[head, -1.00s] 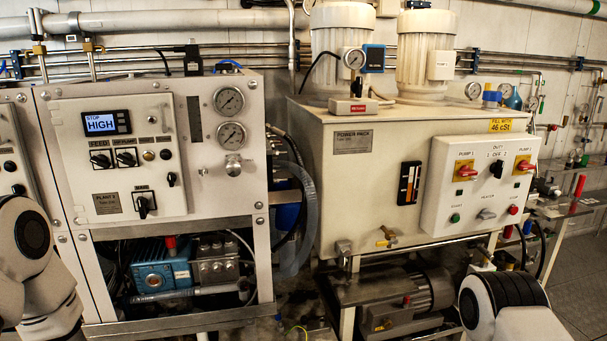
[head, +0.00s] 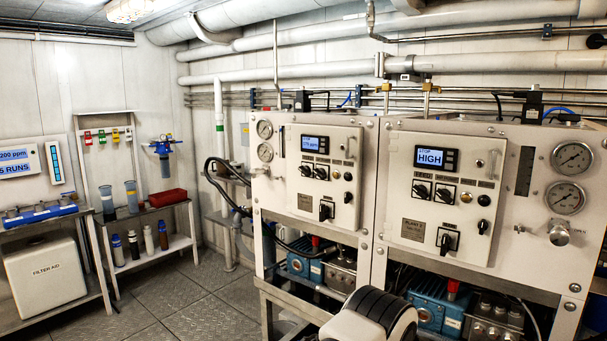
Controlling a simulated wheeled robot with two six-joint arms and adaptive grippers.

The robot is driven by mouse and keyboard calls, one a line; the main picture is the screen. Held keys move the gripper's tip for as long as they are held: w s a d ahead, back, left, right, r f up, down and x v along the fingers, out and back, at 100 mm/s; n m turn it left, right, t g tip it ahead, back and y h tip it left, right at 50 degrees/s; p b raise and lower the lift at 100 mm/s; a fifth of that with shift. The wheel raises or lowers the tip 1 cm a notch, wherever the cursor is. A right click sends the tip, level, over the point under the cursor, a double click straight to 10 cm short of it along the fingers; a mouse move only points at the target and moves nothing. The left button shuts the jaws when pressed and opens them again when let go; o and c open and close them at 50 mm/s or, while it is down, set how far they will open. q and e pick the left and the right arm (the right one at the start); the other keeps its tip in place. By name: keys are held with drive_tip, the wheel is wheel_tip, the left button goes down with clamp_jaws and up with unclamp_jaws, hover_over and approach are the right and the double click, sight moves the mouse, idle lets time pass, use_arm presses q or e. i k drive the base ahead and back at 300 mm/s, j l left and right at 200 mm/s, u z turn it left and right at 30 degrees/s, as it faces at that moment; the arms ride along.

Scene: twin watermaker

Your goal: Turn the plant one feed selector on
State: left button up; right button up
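Two white watermaker units stand side by side. The left unit has a control panel (head: 328,150) with a small lit display, two black selector knobs in its upper row and a larger knob lower down. The left one of those two knobs, at the feed position, is the feed selector (head: 305,171); its labels and exact angle are too small to read. The right unit's panel (head: 440,195) shows a display reading STOP HIGH and a similar knob layout. Neither gripper shows; only part of one of my arms is at the bottom, below the units.
Shelves (head: 160,245) with bottles, filters and a red bin (head: 167,197) stand at the left. A white FILTER AID box (head: 45,277) sits at the far left. The checkered floor (head: 190,290) in front of the shelves is clear. Hoses hang beside the left unit.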

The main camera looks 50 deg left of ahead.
sight(305, 169)
drive_tip(key=u, duration=1.4)
